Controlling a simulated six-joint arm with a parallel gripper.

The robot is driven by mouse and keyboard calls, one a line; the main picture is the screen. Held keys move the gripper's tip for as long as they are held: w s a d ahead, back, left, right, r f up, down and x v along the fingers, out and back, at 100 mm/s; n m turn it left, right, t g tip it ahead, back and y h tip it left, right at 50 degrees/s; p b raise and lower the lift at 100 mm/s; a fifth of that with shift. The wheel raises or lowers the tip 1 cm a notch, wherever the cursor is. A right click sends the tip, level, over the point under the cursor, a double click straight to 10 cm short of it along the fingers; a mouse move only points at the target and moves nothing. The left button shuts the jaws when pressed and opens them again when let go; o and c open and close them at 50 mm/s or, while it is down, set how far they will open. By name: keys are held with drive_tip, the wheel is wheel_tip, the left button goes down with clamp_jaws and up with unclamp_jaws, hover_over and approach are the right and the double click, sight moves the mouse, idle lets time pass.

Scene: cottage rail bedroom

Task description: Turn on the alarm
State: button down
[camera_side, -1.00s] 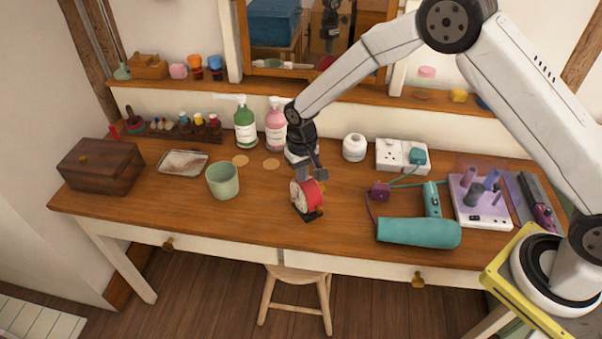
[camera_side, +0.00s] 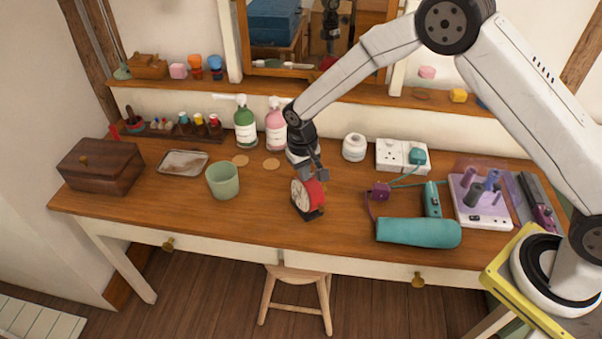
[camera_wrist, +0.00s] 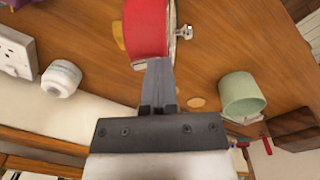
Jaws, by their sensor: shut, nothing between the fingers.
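The alarm clock (camera_side: 307,195) is red with a pale round face and a dark base. It stands upright on the wooden desk (camera_side: 270,215), near the middle. In the wrist view its red body (camera_wrist: 146,28) is at the top, with a small metal knob (camera_wrist: 185,32) on its side. My gripper (camera_side: 312,174) is shut and empty, pointing down just behind the top of the clock. In the wrist view my closed fingertips (camera_wrist: 158,66) are right at the edge of the red body. I cannot tell whether they touch it.
A green cup (camera_side: 223,180) stands to the left of the clock. A teal hair dryer (camera_side: 418,232) and a purple plug (camera_side: 380,191) with its cable lie to the right. Pump bottles (camera_side: 245,128), a white jar (camera_side: 354,147) and a socket strip (camera_side: 392,155) stand behind. The desk's front centre is clear.

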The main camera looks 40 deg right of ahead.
drive_tip(key=shift+d+r, duration=0.1)
drive_tip(key=shift+d, duration=0.25)
drive_tip(key=shift+r, duration=0.1)
drive_tip(key=a+r, duration=0.4)
drive_tip(key=r, duration=0.9)
drive_tip(key=shift+w+r, duration=0.15)
idle(0.4)
drive_tip(key=s+d+t, duration=0.1)
drive_tip(key=s+d, duration=0.6)
drive_tip(key=s, duration=0.4)
drive_tip(key=s+d+f+n+t, duration=0.1)
drive_tip(key=s+d, duration=0.6)
drive_tip(key=s, duration=0.3)
drive_tip(key=shift+s+t+y, duration=0.3)
drive_tip(key=shift+s, duration=0.1)
